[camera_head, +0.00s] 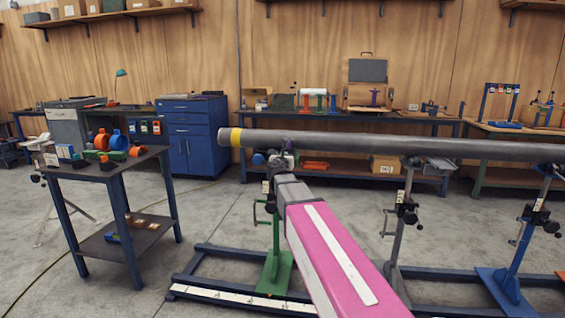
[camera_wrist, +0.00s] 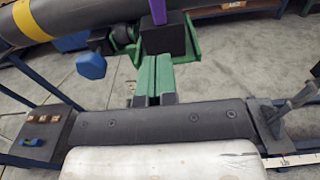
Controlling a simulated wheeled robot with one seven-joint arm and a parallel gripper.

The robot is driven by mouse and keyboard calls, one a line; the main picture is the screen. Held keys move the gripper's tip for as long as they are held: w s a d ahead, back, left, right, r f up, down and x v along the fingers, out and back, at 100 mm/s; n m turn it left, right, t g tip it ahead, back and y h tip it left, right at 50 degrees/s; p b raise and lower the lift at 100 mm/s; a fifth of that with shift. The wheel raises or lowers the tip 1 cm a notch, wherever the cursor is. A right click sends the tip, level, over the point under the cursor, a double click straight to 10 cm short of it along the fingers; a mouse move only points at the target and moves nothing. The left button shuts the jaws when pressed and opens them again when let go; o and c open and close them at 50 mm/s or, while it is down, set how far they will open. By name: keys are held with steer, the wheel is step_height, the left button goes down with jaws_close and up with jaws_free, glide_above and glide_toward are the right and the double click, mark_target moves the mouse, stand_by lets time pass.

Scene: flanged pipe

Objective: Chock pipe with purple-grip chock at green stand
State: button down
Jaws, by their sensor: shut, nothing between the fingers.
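The grey pipe (camera_head: 370,146) with a yellow band (camera_head: 236,137) near its left end lies across the stands; part of it shows in the wrist view (camera_wrist: 75,10). The green stand (camera_head: 276,240) is under its left part, with its head (camera_wrist: 192,46) in the wrist view. The purple-grip chock is a black block (camera_wrist: 164,40) with an upright purple grip (camera_wrist: 158,11), at the green head beside the pipe. Whether it touches the pipe is unclear. My gripper (camera_wrist: 152,75) has its green fingers together and empty, tips just short of the block. My arm hides the stand head in the head view.
Grey (camera_head: 402,215) and blue (camera_head: 525,235) stands hold the pipe further right. A dark table (camera_head: 130,165) at left bears orange and blue rings and small blocks. A blue knob (camera_wrist: 90,65) is left of my fingers. Blue floor rails run below.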

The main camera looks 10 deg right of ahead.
mark_target(289, 148)
steer(key=shift+x, duration=2.15)
steer(key=shift+d, duration=0.1)
steer(key=shift+x, duration=1.65)
steer(key=shift+s+f, duration=0.1)
